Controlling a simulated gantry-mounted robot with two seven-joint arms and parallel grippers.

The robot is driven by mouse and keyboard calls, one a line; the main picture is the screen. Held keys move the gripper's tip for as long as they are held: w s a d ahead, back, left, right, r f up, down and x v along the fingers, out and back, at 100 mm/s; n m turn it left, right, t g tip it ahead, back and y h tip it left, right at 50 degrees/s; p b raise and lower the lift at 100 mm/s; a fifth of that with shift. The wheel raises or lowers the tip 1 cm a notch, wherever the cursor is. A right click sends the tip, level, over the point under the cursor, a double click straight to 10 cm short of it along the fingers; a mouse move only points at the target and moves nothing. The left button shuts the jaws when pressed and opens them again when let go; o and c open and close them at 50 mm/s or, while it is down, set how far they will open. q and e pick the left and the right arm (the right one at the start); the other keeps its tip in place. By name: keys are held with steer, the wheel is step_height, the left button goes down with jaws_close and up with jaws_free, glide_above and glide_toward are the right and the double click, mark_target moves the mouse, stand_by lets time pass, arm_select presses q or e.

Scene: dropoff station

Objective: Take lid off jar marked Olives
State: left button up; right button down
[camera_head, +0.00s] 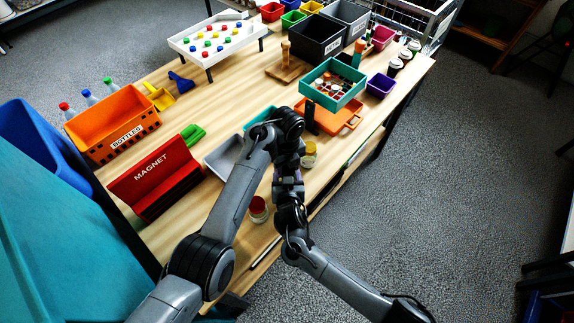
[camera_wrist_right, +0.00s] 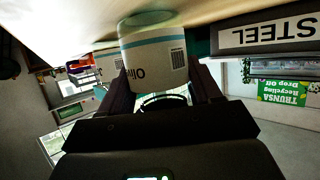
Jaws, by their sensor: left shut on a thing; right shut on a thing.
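The olives jar (camera_wrist_right: 152,52) is a pale cylinder with a barcode and a label whose visible letters read "Oliv". In the right wrist view it sits between the fingers of my right gripper (camera_wrist_right: 160,76), which is shut on it. That view is upside down, and I cannot make out the lid. In the head view my left gripper (camera_head: 289,158) is close above my right gripper (camera_head: 289,190), over the table's near edge. The left gripper's fingers and what it holds are hidden by my own arm links.
A red-lidded jar (camera_head: 258,211) and a yellow-lidded jar (camera_head: 309,155) stand beside my arms. A grey tray (camera_head: 222,158), red magnet box (camera_head: 152,180), orange bottles crate (camera_head: 107,134) and teal box (camera_head: 352,96) take up much of the table (camera_head: 240,95).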

arm_select(q)
steer(key=shift+n, duration=0.4)
steer(key=o, duration=1.2)
steer(key=shift+c, duration=0.2)
steer(key=shift+r, duration=2.3)
steer(key=shift+c, duration=1.3)
steer(key=shift+r+m, duration=0.6)
steer(key=shift+r, duration=0.85)
steer(key=shift+f, duration=3.75)
